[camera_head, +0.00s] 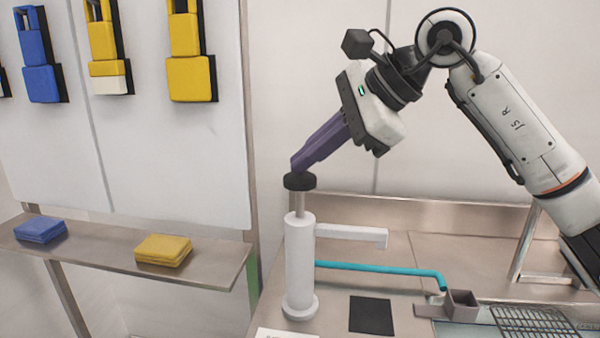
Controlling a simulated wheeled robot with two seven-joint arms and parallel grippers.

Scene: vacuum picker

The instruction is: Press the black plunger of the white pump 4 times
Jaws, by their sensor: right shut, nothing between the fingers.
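The white pump (300,262) stands upright on the metal counter, with its spout pointing right. Its black plunger (299,182) sits on top of a grey rod, which shows above the white body. My right gripper (297,165) comes in from the upper right, tilted down to the left. Its purple fingers are shut and empty. The fingertips are right at the top of the plunger; I cannot tell whether they touch it. My left gripper is not in view.
A teal tube (380,268) runs along the counter to a small grey box (461,305). A black square (371,315) and a wire rack (535,322) lie in front. Yellow (163,250) and blue (41,229) pads rest on the left shelf (105,256).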

